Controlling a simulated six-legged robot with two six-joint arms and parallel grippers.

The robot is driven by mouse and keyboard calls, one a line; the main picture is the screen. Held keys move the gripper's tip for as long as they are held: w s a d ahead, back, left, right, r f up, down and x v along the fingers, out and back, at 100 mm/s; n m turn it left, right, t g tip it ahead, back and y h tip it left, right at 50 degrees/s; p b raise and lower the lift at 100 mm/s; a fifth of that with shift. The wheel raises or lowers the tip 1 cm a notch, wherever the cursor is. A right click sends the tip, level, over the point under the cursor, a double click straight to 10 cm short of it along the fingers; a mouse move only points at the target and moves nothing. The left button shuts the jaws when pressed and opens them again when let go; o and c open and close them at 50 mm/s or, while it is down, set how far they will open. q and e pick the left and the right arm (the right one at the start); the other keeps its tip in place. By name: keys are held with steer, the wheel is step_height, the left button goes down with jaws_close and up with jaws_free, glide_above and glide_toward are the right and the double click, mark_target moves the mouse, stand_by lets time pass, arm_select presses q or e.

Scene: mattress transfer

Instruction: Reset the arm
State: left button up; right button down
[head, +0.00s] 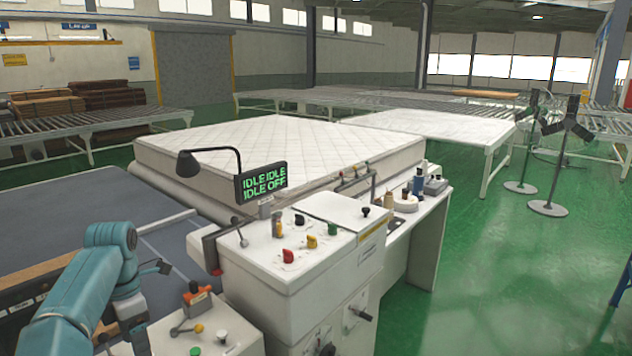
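My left arm, teal, comes in from the lower left and is bent. A small dark part at its end, which seems to be my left gripper (158,268), is over the grey-blue surface, left of the white control console (300,262). It is too small and partly hidden to tell open from shut, and I see nothing held in it. My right gripper is not in view. A white quilted mattress (285,150) lies flat behind the console.
The console top has red, yellow and green knobs and a lever (241,236). A lower white box (215,335) with knobs stands close to my arm. Bottles (418,180) stand on the side shelf. Roller conveyors (90,125) lie beyond.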

arm_select(q)
steer(key=s+d+f+m+g+h+b, duration=0.1)
steer(key=s+d+f+m, duration=0.3)
steer(key=f, duration=0.6)
steer(key=s+d+f+m+g+h, duration=0.1)
steer(key=s+d+f+m+g, duration=0.1)
steer(key=s+d+f, duration=0.5)
steer(key=s+d+f+m+g+b, duration=0.1)
steer(key=s+d+f+m, duration=0.15)
steer(key=f, duration=0.95)
steer(key=s+d+f+m+t+h, duration=0.1)
steer(key=s+d+f+m+t, duration=0.1)
steer(key=s+m, duration=0.5)
steer(key=s+d+f+m+t, duration=0.3)
steer(key=s+d+f+m, duration=0.2)
steer(key=m, duration=0.5)
steer(key=shift+s+d+t+h, duration=0.3)
steer(key=shift+s+d+h, duration=0.1)
steer(key=shift+s+d, duration=0.7)
steer(key=shift+w+d, duration=0.15)
steer(key=shift+c, duration=0.4)
